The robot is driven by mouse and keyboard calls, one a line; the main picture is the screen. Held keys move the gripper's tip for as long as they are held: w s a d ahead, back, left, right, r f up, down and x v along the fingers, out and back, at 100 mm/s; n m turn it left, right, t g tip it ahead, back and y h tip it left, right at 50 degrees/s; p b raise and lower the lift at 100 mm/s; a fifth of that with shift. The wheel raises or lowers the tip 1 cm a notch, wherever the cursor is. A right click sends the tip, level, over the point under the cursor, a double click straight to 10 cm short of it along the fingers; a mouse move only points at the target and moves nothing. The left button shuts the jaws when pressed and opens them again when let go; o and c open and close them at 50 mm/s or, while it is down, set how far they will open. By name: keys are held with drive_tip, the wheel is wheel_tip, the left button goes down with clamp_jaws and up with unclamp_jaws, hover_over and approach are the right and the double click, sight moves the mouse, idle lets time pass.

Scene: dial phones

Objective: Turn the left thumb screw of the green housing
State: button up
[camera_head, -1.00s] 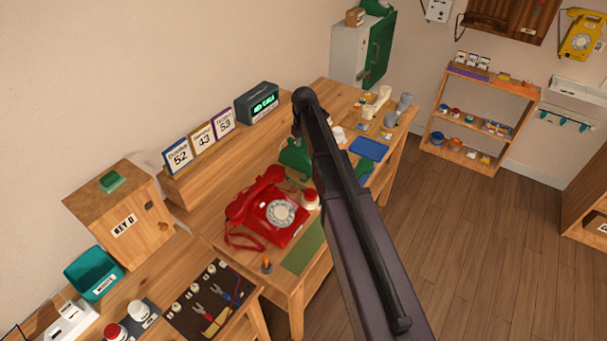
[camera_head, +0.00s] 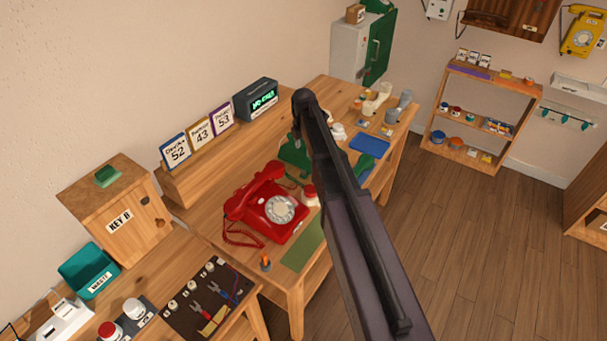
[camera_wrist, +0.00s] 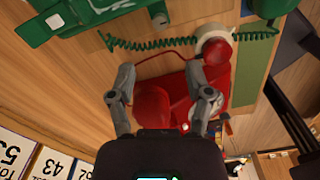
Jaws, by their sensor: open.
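The green housing (camera_head: 293,152) is on the wooden bench behind the red phone, mostly hidden by my arm in the head view. In the wrist view a green body (camera_wrist: 85,14) fills the top left, with small pale round knobs at its edge. I cannot tell for sure which knob is the left thumb screw. My gripper (camera_wrist: 160,66) is open and empty, its two grey fingers apart. In the wrist view it is below the green body, over the bench and red phone. The head view does not show the fingers clearly.
The red dial phone (camera_head: 268,205) stands near the bench front; it also shows in the wrist view (camera_wrist: 180,100). A green coiled cord (camera_wrist: 150,44) runs above the fingertips in the wrist view. A digital clock (camera_head: 256,100) and number cards (camera_head: 201,132) stand on the rear ledge.

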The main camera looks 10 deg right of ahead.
sight(304, 171)
drive_tip(key=shift+f+b, duration=5.25)
drive_tip(key=shift+f, duration=0.25)
clamp_jaws()
